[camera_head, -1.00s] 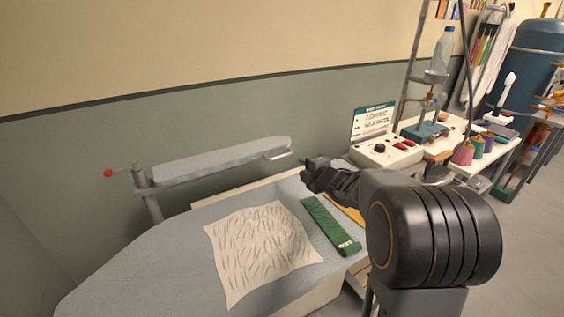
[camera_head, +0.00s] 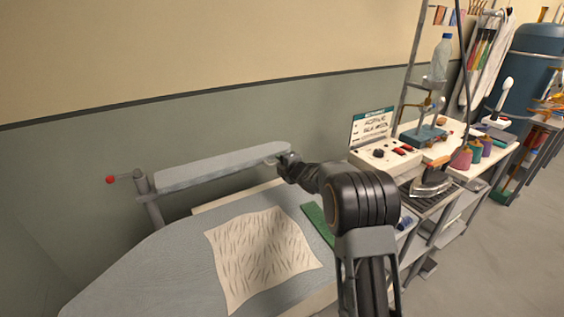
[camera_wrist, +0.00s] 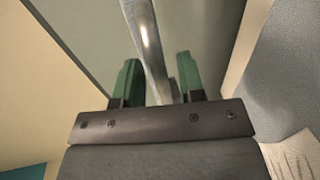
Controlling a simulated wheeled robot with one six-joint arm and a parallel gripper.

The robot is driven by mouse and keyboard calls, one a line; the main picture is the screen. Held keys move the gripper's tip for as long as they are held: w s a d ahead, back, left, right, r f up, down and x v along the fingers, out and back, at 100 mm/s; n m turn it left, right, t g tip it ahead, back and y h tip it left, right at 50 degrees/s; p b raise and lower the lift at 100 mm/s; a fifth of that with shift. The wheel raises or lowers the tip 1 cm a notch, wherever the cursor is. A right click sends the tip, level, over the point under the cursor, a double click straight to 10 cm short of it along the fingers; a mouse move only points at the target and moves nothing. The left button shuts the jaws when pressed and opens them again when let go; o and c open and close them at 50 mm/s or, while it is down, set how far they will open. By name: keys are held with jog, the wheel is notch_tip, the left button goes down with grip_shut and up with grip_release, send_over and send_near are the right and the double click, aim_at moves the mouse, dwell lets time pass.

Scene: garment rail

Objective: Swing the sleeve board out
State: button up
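The sleeve board (camera_head: 220,166) is a long grey padded board on a post (camera_head: 150,198) at the back left of the ironing table, lying along the wall. A lever with a red knob (camera_head: 110,180) sticks out to the left of the post. My gripper (camera_head: 284,160) is at the board's right end, by its metal handle. In the wrist view the handle (camera_wrist: 150,45) runs between the two green fingers of my gripper (camera_wrist: 160,82), with a gap visible on each side. The fingers are open. The head view hides the handle partly behind my gripper.
The grey ironing table (camera_head: 150,270) bears a wrinkled cream cloth (camera_head: 262,255) and a green strip (camera_head: 318,222), partly hidden by my arm. A control box (camera_head: 384,157), an iron (camera_head: 432,184) and thread cones (camera_head: 473,154) stand to the right. The wall is close behind the board.

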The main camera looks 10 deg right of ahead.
jog(key=shift+w+a, duration=0.1)
jog(key=shift+w, duration=0.05)
jog(key=shift+c, duration=0.4)
grip_shut()
